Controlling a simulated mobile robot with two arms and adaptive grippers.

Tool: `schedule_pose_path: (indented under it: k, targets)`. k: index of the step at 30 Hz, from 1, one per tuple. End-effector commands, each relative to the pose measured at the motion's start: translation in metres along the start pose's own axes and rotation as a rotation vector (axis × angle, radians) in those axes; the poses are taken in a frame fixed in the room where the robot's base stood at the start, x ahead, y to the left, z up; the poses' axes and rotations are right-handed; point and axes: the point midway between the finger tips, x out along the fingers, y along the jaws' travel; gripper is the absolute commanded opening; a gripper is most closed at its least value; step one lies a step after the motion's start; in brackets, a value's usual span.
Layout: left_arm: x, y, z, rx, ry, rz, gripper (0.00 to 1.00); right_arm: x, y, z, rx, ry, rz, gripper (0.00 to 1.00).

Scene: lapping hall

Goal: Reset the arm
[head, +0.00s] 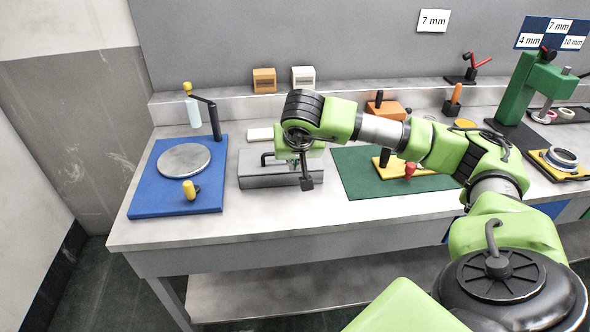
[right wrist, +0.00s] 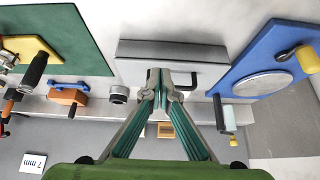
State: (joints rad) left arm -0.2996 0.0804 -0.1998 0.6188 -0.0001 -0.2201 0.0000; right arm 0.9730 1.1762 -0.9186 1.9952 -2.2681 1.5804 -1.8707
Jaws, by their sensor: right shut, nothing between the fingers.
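My right arm, green with grey joints, reaches in from the right in the head view over the workbench (head: 240,228). My right gripper (head: 307,184) points down above a grey metal box with a black handle (head: 262,182), near the box's right part. In the right wrist view the gripper's fingertips (right wrist: 160,80) are together with nothing between them. I cannot tell whether the fingers touch the box. My left gripper is not in view.
A blue board (head: 150,207) with a round grey plate (head: 184,160) and yellow knob lies left. A green mat (head: 356,182) lies right of the box. Behind stand an orange block (head: 384,109) and a green press (head: 521,88). Bare bench shows along the front edge.

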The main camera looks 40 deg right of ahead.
Motion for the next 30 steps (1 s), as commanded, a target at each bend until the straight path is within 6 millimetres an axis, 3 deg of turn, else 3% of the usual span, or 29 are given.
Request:
schedule_pose_path:
  k: [3,11,14,17,20,23,26,30]
  targets:
    - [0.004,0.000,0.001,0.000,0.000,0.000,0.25,-0.004,0.000,0.010,-0.001,0.001,-0.001,0.00]
    - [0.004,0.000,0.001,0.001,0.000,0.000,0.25,-0.006,0.000,0.014,0.001,0.001,-0.001,0.00]
    - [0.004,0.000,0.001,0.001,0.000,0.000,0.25,-0.005,-0.009,0.021,0.006,-0.017,-0.030,0.00]
    - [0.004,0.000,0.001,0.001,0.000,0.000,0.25,-0.003,-0.040,0.045,0.028,-0.077,-0.127,0.00]
    - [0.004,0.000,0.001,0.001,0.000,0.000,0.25,-0.009,-0.091,0.085,0.086,-0.192,-0.288,0.00]
    - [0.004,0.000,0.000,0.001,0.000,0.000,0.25,-0.031,-0.148,0.134,0.183,-0.358,-0.476,0.00]
    - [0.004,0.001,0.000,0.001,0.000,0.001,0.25,-0.068,-0.200,0.177,0.316,-0.556,-0.654,0.00]
    - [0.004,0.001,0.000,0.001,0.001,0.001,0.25,-0.146,-0.260,0.220,0.584,-0.913,-0.883,0.00]
